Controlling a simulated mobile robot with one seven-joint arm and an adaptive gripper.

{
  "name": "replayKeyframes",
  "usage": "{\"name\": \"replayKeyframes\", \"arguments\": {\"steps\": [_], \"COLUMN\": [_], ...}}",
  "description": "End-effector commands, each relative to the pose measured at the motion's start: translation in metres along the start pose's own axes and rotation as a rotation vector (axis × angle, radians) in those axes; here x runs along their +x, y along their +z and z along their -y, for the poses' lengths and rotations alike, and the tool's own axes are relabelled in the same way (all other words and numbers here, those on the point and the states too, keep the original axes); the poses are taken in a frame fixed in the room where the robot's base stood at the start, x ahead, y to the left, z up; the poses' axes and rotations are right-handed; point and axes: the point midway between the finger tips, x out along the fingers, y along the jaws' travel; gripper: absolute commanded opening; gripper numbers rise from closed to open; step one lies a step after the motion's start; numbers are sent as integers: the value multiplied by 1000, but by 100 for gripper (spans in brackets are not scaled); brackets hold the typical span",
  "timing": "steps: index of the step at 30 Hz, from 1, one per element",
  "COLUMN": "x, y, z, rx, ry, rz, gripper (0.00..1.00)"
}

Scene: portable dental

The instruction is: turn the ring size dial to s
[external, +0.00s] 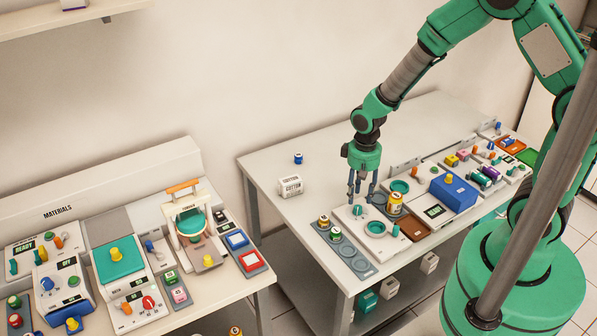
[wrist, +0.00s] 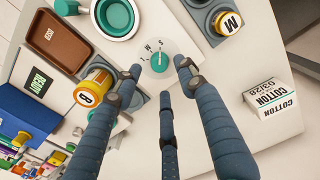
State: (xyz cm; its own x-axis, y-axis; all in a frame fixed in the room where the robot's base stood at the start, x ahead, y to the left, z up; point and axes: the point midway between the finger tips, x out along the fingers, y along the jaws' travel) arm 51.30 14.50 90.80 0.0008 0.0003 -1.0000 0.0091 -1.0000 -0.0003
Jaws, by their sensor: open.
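The ring size dial (wrist: 159,62) is a small round teal knob on a white panel (external: 352,222). Small letters, including an S, are printed beside it in the wrist view. I cannot tell which mark it points to. My gripper (external: 362,196) points down over this panel, and the dial is partly hidden by the fingers in the external view. In the wrist view my gripper (wrist: 150,88) has its blue fingers spread, with the dial between and just beyond their tips. It is open and holds nothing.
A yellow jar (external: 394,203) stands close to the fingers on the right; it also shows in the wrist view (wrist: 92,88). A teal-lined round dish (wrist: 115,18) and a brown tray (wrist: 54,40) are near. A cotton box (external: 290,187) stands on clear table at the left.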

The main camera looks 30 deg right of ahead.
Motion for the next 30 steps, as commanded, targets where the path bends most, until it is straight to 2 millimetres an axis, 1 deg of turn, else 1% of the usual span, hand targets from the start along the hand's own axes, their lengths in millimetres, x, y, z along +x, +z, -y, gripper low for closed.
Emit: {"name": "replayKeyframes", "arguments": {"steps": [3,6,9,12,18,30], "x": [-21,-36,-50,-59,-68,-68], "y": [0,0,0,0,1,1], "z": [0,0,0,0,0,0], "rx": [0,0,0,0,0,0], "ry": [-1,0,0,0,0,0], "rz": [-2,-1,-1,-1,1,1], "gripper": [41,41,41,41,41,41]}}
